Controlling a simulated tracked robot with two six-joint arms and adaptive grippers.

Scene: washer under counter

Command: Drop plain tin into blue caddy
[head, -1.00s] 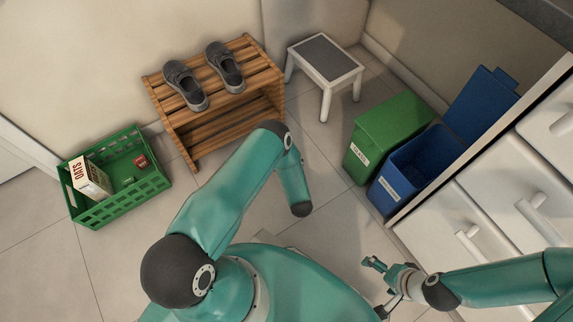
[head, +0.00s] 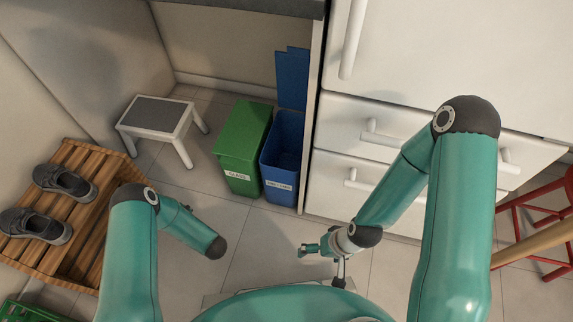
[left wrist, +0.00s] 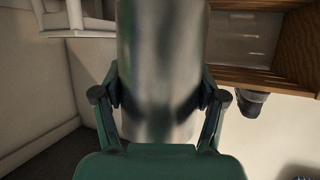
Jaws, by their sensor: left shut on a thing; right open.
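The plain tin (left wrist: 160,50) is a bare silvery cylinder filling the middle of the left wrist view. My left gripper (left wrist: 160,98) is shut on it, one finger on each side. My right gripper (head: 304,250) is open and empty over the floor, in front of the blue caddy.
A green caddy (head: 238,155) with a shut lid and a glass label stands left of the blue one. A step stool (head: 152,114) and a wooden rack (head: 82,218) with shoes are at left. White drawers (head: 400,150) and a red stool (head: 535,208) are at right.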

